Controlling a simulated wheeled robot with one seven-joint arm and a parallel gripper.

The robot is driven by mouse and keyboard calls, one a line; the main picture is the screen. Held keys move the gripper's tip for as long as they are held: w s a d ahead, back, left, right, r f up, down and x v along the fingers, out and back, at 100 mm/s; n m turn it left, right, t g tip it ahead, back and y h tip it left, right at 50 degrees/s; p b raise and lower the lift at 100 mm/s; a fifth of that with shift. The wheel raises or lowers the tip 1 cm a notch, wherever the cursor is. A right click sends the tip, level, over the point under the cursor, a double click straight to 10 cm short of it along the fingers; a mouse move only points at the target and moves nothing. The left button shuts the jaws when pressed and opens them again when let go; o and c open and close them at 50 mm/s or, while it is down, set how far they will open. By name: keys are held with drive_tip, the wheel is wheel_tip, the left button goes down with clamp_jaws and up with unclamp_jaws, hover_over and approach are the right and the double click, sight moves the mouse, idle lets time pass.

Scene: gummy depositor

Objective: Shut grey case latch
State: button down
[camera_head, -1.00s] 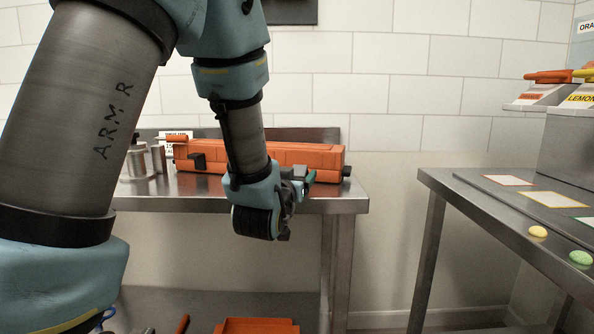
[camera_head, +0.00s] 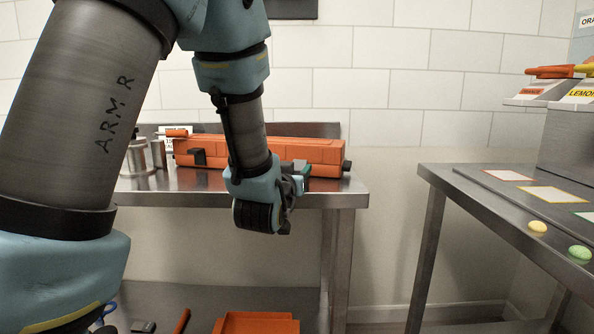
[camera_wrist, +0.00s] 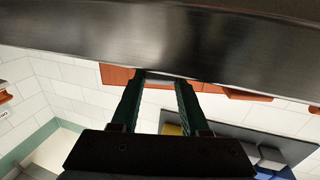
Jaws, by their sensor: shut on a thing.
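The long orange case (camera_head: 320,152) lies on the steel table against the back wall. A dark latch (camera_head: 197,157) shows on its front at the left. The grey latch (camera_head: 301,166) shows at the right part of the front, just above my fingers. My gripper (camera_head: 301,181) is at that latch, in front of the case. In the wrist view, my two green fingers (camera_wrist: 160,82) stand apart with a narrow grey piece between their tips, which looks like the grey latch. Orange case surface (camera_wrist: 118,76) shows beside them. My wrist and fingers partly hide the case front.
The steel table (camera_head: 345,190) has its front edge close under my gripper. Metal containers (camera_head: 140,158) stand at its left. An orange tray (camera_head: 255,323) is below. A second table (camera_head: 470,195) at the right holds yellow and green gummies; a floor gap lies between.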

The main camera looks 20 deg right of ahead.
sight(300, 161)
drive_tip(key=shift+r, duration=0.15)
drive_tip(key=r+g+p, duration=0.1)
drive_tip(key=p, duration=0.2)
drive_tip(key=shift+w+d+r+y, duration=0.1)
drive_tip(key=shift+r+y, duration=0.05)
drive_tip(key=shift+y, duration=0.25)
drive_tip(key=p, duration=0.1)
drive_tip(key=g+y+p, duration=0.1)
drive_tip(key=p, duration=0.1)
drive_tip(key=shift+w+d+r+p, duration=0.1)
drive_tip(key=shift+w+r+p, duration=0.1)
drive_tip(key=shift+r+p, duration=0.15)
drive_tip(key=g+p, duration=0.1)
drive_tip(key=p, duration=0.1)
drive_tip(key=r+g+y+p, duration=0.1)
drive_tip(key=p, duration=0.2)
drive_tip(key=shift+w+d+y+p, duration=0.3)
drive_tip(key=shift+w+d+p, duration=0.05)
drive_tip(key=shift+w, duration=0.05)
drive_tip(key=p, duration=0.1)
drive_tip(key=g+y+p, duration=0.1)
drive_tip(key=p, duration=0.1)
drive_tip(key=shift+w+d+g, duration=0.25)
drive_tip(key=shift+g, duration=0.05)
drive_tip(key=shift+f, duration=0.1)
drive_tip(key=shift+c, duration=2)
unclamp_jaws()
drive_tip(key=shift+f, duration=0.1)
